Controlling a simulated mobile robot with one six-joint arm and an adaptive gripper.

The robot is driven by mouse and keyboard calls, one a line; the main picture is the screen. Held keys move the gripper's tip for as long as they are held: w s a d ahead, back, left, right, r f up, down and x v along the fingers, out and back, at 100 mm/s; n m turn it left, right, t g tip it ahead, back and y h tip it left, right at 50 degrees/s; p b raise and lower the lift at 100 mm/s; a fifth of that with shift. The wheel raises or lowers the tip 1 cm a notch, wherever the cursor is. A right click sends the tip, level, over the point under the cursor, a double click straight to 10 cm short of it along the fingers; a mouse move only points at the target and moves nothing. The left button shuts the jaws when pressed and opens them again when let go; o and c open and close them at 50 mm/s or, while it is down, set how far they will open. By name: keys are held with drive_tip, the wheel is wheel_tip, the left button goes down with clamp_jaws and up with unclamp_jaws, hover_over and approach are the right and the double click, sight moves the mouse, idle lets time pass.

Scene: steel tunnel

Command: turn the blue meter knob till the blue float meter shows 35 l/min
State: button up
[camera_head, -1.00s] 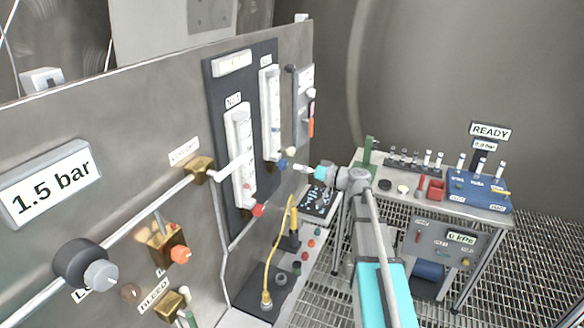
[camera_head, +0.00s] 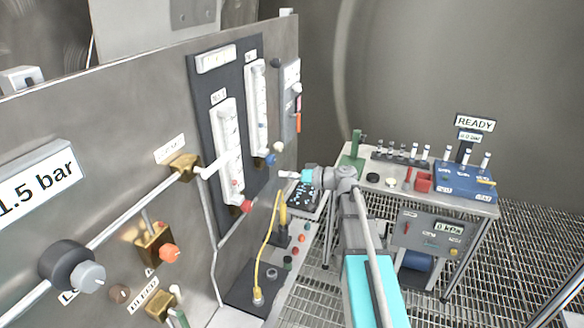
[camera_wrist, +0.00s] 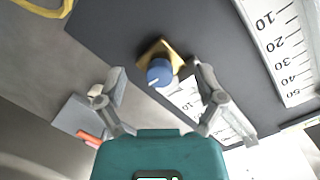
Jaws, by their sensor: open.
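The blue meter knob (camera_head: 271,160) is at the lower end of the blue float meter (camera_head: 259,105), the farther of two meters on a dark panel. The wrist view shows the round blue knob (camera_wrist: 160,72) with a white mark, on a brass fitting (camera_wrist: 152,47). My gripper (camera_wrist: 160,95) is open. Its two fingers are on either side of the knob in that view, with gaps on both sides. In the head view my gripper (camera_head: 287,174) is just right of and below the knob. The blue meter's scale (camera_wrist: 190,98) is partly behind a finger; its float reading cannot be made out.
The nearer meter (camera_head: 228,150) has a red knob (camera_head: 246,206). A yellow cable (camera_head: 266,240) hangs below the panel. A grey switch plate (camera_head: 290,95) is beyond the blue meter. A bench (camera_head: 455,208) with racks stands right, over grating.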

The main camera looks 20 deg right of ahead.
drive_tip(key=s+a+f+g+h, duration=0.5)
drive_tip(key=s+a+f+g, duration=0.1)
drive_tip(key=s+f, duration=0.5)
drive_tip(key=s+d+f+m+g+h, duration=0.1)
drive_tip(key=s+f+h, duration=0.1)
drive_tip(key=s+h, duration=0.2)
drive_tip(key=s+d+f+m+g+h, duration=0.2)
drive_tip(key=s+f+h, duration=0.1)
drive_tip(key=s, duration=0.4)
drive_tip(key=shift+s+d+h, duration=0.25)
drive_tip(key=shift+s+h, duration=0.1)
drive_tip(key=shift+h, duration=0.55)
